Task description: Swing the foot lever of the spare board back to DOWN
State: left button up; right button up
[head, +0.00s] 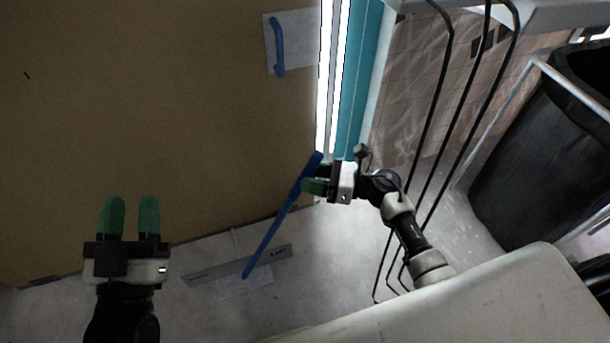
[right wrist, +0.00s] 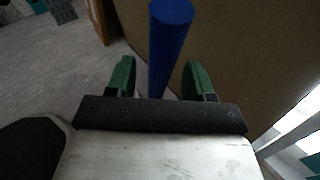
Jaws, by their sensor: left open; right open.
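The blue foot lever (head: 272,232) slants up and to the right from a grey plate (head: 275,256) on the floor, in front of the brown board (head: 160,110). A label on the plate is only partly readable. My right gripper (head: 308,186) is open at the upper part of the lever. In the right wrist view the blue lever (right wrist: 165,50) stands between the two green fingers of my right gripper (right wrist: 160,82), with a gap on each side. My left gripper (head: 131,205) is open and empty in front of the board's lower left part.
A blue handle (head: 278,48) on a white plate sits at the board's upper right. Black bent rods (head: 440,110) and a dark bin (head: 545,150) stand to the right. A pale surface (head: 480,300) fills the lower right. Grey floor is free around the plate.

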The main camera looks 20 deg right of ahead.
jog(key=shift+x, duration=1.05)
jog(key=shift+c, duration=0.2)
grip_shut()
